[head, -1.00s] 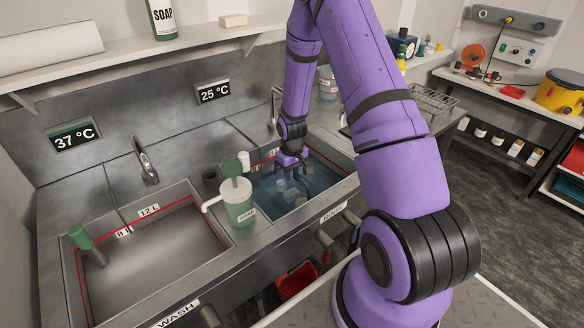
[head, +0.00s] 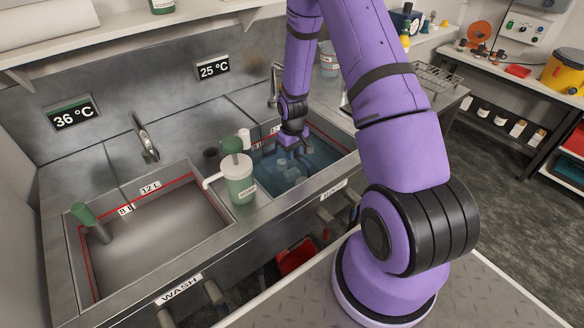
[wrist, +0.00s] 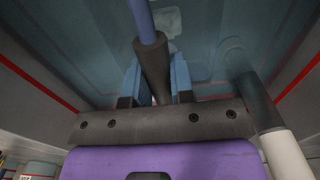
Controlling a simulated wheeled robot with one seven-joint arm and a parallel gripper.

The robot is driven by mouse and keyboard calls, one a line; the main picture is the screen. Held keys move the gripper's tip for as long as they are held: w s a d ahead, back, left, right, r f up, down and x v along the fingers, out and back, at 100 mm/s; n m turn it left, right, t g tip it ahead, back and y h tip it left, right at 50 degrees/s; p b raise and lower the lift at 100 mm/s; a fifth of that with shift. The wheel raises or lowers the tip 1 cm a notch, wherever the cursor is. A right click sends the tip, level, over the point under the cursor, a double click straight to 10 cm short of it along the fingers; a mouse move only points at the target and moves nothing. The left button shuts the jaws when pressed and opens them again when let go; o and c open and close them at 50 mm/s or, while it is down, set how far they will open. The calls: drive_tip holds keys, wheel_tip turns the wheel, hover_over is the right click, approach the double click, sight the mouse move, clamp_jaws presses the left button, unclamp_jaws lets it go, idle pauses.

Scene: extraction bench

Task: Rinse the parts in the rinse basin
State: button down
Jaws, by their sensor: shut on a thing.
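The rinse basin (head: 338,141), right of the wash basin, holds clear bluish water below a red line. Several pale parts (head: 288,172) lie under the water, blurred and small. My gripper (wrist: 153,78) reaches down into this basin and is shut on a dark grey handle (wrist: 151,62) with a blue rod (wrist: 143,18) extending from it. What is at the rod's far end is hidden. In the head view my gripper (head: 292,141) is close to the water above the parts; I cannot tell whether it touches them. A pale patch (wrist: 168,20) shows beyond the rod in the wrist view.
A white-topped standpipe (wrist: 283,150) stands close beside my gripper in the basin. A green soap dispenser (head: 240,184) stands between the basins. The wash basin (head: 150,240) looks empty except for a green-topped pipe (head: 84,216). A shelf (head: 130,52) overhangs the back.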

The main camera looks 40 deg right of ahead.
drive_tip(key=shift+r, duration=0.3)
drive_tip(key=shift+f, duration=0.15)
drive_tip(key=shift+f, duration=0.3)
drive_tip(key=shift+r, duration=0.2)
idle(0.5)
drive_tip(key=shift+r, duration=0.25)
wheel_tip(320, 180, up, 22)
drive_tip(key=shift+f, duration=0.25)
idle(1.8)
drive_tip(key=shift+w, duration=0.15)
idle(1.8)
